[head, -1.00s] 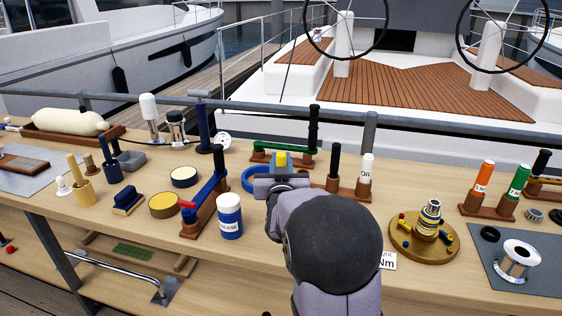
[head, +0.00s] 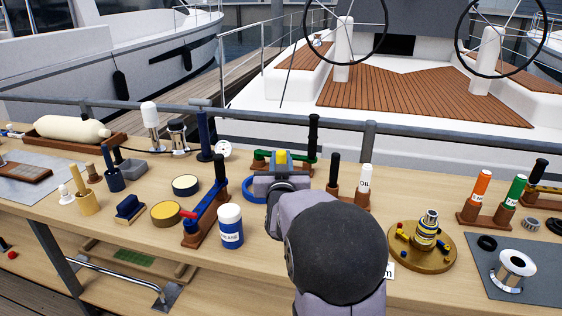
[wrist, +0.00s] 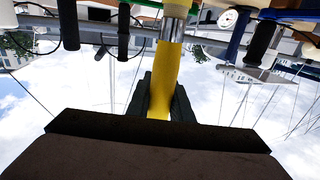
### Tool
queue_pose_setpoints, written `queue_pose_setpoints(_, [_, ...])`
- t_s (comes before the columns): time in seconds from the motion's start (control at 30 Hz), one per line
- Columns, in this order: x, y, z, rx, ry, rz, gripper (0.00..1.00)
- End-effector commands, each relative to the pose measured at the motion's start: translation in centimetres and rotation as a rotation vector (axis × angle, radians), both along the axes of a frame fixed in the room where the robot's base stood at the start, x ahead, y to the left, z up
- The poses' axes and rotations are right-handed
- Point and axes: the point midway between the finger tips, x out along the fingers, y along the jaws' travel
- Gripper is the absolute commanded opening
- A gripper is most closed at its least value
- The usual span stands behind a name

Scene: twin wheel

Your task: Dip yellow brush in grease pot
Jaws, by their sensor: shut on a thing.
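My gripper (wrist: 160,105) is shut on the yellow brush (wrist: 166,72). In the head view only a small yellow part of the brush (head: 281,157) shows above my gripper (head: 280,178).
A blue-handled tool on a wooden stand (head: 205,215) is just left of the jar. Two round tins (head: 165,215) are further left. A blue ring (head: 250,191) lies beside my gripper. An oil bottle (head: 365,185) and a brass turntable (head: 420,255) stand to the right.

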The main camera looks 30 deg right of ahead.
Motion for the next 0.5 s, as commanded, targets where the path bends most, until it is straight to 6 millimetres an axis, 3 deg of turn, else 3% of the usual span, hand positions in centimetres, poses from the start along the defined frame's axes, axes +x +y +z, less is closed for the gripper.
queue_pose_setpoints(0.5, [0.0,-0.01,0.42,0.0,-0.001,0.0,0.0])
